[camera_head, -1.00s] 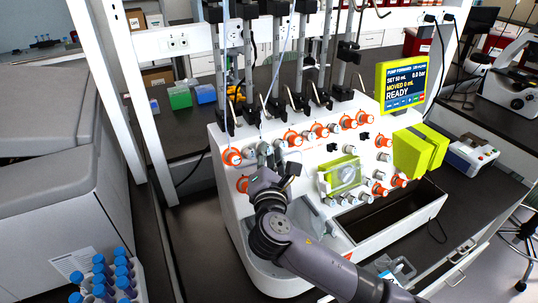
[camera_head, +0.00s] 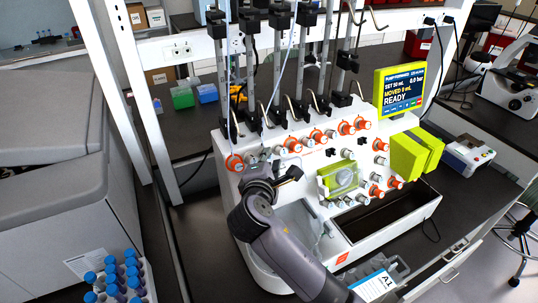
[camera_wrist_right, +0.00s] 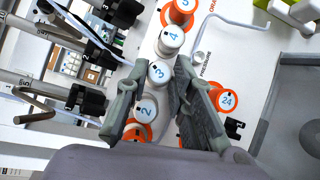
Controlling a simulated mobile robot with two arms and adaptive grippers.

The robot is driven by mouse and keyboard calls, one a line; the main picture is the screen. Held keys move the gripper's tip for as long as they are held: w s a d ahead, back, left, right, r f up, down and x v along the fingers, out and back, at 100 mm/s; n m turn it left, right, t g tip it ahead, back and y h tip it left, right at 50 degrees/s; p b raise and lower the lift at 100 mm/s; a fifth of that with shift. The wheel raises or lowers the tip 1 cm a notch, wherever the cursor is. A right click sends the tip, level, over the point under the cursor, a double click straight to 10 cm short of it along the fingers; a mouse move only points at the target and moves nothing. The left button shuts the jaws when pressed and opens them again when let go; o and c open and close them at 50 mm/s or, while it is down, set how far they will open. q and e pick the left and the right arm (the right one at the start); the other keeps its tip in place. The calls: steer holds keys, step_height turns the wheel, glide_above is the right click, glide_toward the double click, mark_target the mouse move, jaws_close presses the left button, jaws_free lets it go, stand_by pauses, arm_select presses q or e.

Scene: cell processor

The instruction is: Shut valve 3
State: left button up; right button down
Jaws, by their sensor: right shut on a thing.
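Valve 3 is a white knob marked 3 (camera_wrist_right: 158,73) on the white cell processor (camera_head: 262,262). It sits in a row between the knob marked 2 (camera_wrist_right: 147,108) and the knob marked 4 (camera_wrist_right: 171,40). My right gripper (camera_wrist_right: 160,76) is shut on knob 3, with one finger on each side of it. No orange shows around knob 3, while orange shows by knob 2. In the head view my right gripper (camera_head: 278,172) is at the upper left of the processor's front and hides part of the knobs there. My left gripper is not in view.
The knob marked 24 (camera_wrist_right: 227,101), ringed in orange, is close to the right finger. Black clamps (camera_wrist_right: 87,101) stand to the left of the row. A screen (camera_head: 401,90) reads READY. A rack of blue-capped tubes (camera_head: 113,280) stands at lower left.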

steer(key=shift+m+g+p, duration=0.3)
steer(key=shift+m, duration=0.1)
steer(key=c, duration=1.4)
jaws_free()
steer(key=shift+s, duration=0.1)
steer(key=v, duration=1.2)
